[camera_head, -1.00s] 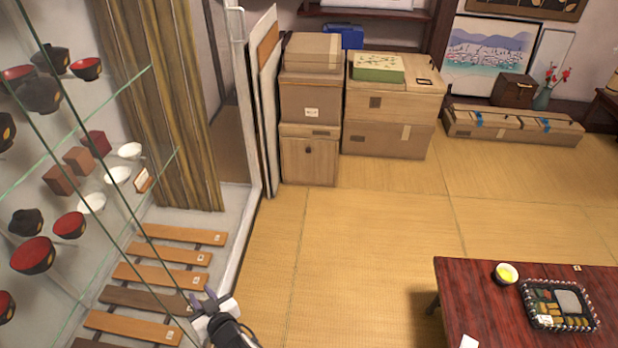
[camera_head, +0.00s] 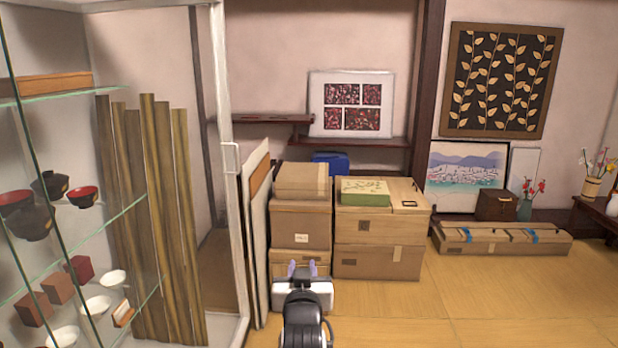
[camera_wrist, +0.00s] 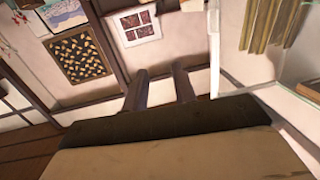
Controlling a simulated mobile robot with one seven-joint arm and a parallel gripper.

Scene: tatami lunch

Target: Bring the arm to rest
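My gripper (camera_head: 302,267) is at the bottom middle of the head view, in front of the stacked cardboard boxes. It points away from me, and its two short fingers stand apart with nothing between them. The wrist view also shows my gripper (camera_wrist: 159,72) with two dark fingers apart and a gap between them. That view is tilted, with wall and pictures behind the fingers. My gripper holds nothing.
A glass display cabinet (camera_head: 231,160) with bowls fills the left side. Cardboard boxes (camera_head: 300,220) stand behind my gripper. A long flat box (camera_head: 500,240) lies at the right against the wall. The tatami floor (camera_head: 480,305) at front right is clear.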

